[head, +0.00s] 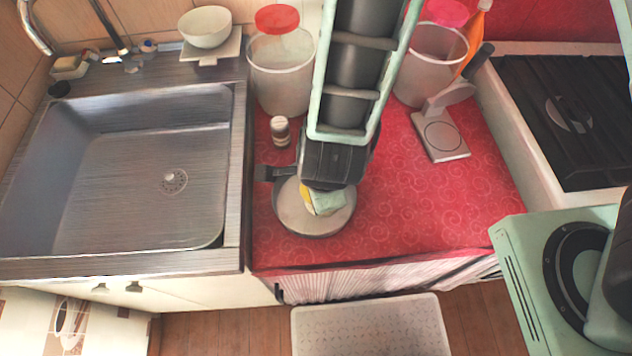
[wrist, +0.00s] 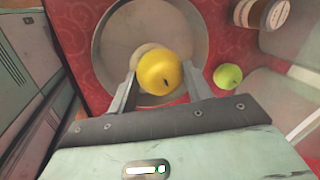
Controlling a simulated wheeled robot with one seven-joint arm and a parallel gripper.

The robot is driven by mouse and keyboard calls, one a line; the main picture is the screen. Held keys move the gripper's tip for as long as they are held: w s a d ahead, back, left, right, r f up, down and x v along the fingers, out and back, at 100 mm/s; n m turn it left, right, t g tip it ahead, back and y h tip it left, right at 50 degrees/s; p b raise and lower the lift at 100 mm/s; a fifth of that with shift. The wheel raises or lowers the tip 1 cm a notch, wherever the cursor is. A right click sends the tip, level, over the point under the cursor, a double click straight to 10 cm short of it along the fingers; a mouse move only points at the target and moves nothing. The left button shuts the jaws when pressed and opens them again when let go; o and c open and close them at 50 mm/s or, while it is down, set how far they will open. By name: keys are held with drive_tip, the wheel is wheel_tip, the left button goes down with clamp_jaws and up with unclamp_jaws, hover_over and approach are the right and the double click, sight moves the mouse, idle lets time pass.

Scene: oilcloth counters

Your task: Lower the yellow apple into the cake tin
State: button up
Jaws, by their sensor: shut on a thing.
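The yellow apple (wrist: 160,73) is between the two fingers of my gripper (wrist: 160,70), which is shut on it. In the head view, a little of the yellow apple (head: 305,194) shows below my wrist. The cake tin, a round grey shallow dish (head: 312,227), sits on the red counter under my gripper (head: 318,202). In the wrist view the apple overlaps the cake tin (wrist: 118,45), in front of its lower middle. I cannot tell how high the apple is above the tin's floor.
A green apple (wrist: 228,76) lies on the red cloth just outside the tin. A small brown jar (head: 280,131) stands behind the tin. A sink (head: 120,180) is at left, a metal scale-like stand (head: 441,140) at right. The cloth right of the tin is clear.

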drive_tip(key=shift+f+b, duration=1.15)
drive_tip(key=shift+f, duration=0.2)
idle(0.5)
drive_tip(key=o, duration=1.1)
drive_tip(key=shift+c, duration=0.2)
drive_tip(key=shift+r, duration=0.1)
drive_tip(key=p+v, duration=0.8)
drive_tip(key=v, duration=0.9)
wheel_tip(320, 180, up, 9)
drive_tip(key=a+n+g+y, duration=0.2)
drive_tip(key=n+g+y, duration=0.15)
drive_tip(key=n, duration=0.85)
drive_tip(key=s+d+r+n+h, duration=0.1)
drive_tip(key=d+r+n+h, duration=0.2)
drive_tip(key=d+n, duration=0.8)
drive_tip(key=shift+s+d+r+h, duration=0.25)
drive_tip(key=shift+d+r+h, duration=0.1)
drive_tip(key=shift+d+r, duration=0.25)
